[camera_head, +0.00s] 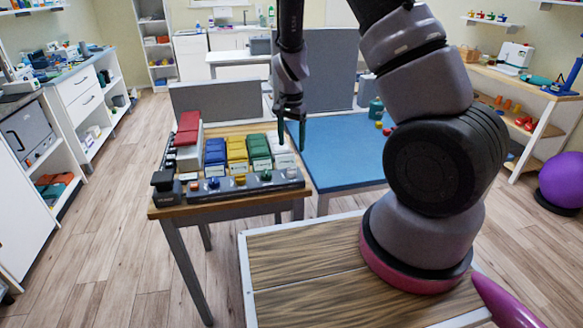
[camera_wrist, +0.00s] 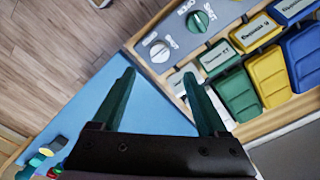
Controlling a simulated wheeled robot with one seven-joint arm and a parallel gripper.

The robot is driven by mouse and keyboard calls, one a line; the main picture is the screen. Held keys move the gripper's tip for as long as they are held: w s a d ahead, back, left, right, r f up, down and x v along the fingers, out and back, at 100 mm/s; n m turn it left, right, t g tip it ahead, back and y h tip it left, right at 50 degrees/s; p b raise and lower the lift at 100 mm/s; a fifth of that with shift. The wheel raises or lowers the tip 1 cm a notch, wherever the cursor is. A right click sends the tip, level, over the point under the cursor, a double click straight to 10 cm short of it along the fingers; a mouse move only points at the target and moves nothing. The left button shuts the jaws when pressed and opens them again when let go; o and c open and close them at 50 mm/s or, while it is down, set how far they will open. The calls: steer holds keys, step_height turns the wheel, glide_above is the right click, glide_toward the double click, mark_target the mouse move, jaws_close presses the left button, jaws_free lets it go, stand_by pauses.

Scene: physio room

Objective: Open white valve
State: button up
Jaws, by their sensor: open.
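The white valve is a small round knob (camera_head: 291,172) at the right end of the dark grey panel (camera_head: 225,188) on the wooden table. In the wrist view the white knob (camera_wrist: 160,52) sits near the panel's end, beside printed lettering too small to read. A green knob (camera_wrist: 199,20) is its neighbour. My gripper (camera_head: 291,143) is open and empty, pointing down above the right side of the table. In the wrist view its two dark green fingers (camera_wrist: 159,76) are spread, with the white knob just beyond their tips. I see no contact with the knob.
Behind the panel stand red, blue, yellow, green and white blocks (camera_head: 238,148). A black device (camera_head: 163,180) sits at the panel's left end. A blue padded table (camera_head: 340,150) adjoins on the right, with a teal bottle (camera_head: 376,109) on it. Open floor lies left.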

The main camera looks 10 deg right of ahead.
mark_target(291, 171)
step_height(291, 171, down, 10)
stand_by(0.4)
jaws_close()
